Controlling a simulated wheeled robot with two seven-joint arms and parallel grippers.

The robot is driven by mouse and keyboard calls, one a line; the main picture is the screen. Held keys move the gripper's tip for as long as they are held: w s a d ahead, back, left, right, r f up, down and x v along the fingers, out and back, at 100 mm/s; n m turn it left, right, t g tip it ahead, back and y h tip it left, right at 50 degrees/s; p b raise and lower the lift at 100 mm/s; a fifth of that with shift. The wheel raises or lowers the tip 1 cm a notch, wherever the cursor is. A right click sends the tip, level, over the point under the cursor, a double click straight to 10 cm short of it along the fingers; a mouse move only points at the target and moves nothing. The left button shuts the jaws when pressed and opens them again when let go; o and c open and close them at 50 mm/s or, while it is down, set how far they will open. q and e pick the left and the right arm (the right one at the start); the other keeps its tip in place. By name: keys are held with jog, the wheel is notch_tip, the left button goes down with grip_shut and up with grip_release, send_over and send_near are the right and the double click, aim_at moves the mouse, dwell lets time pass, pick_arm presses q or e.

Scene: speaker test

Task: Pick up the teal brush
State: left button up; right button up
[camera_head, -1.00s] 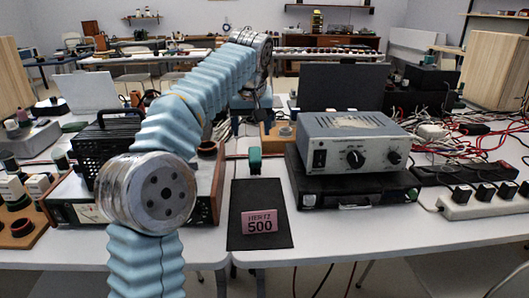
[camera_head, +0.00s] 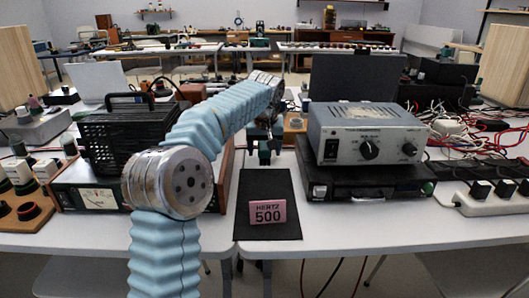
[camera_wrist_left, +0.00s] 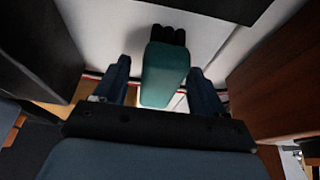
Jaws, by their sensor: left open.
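The teal brush shows in the left wrist view (camera_wrist_left: 163,78) as a teal block with dark rounded tips at its far end. My left gripper (camera_wrist_left: 160,67) is open, with one dark blue finger on each side of the brush and a visible gap on both sides. In the head view my left gripper (camera_head: 264,143) is at the brush, behind the black mat, and largely hides it. I cannot tell from this view how deep the fingers reach. My right gripper is in neither view.
A black mat (camera_head: 258,188) with a pink "HERTZ 500" sign (camera_head: 268,212) lies in front. A grey amplifier (camera_head: 365,135) on a black case (camera_head: 365,180) stands close on the right. A black ventilated box (camera_head: 125,140) stands left. Cables (camera_head: 465,145) clutter the right.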

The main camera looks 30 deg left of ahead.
pick_arm(q)
jog(key=shift+c, duration=0.4)
jog(key=c, duration=1)
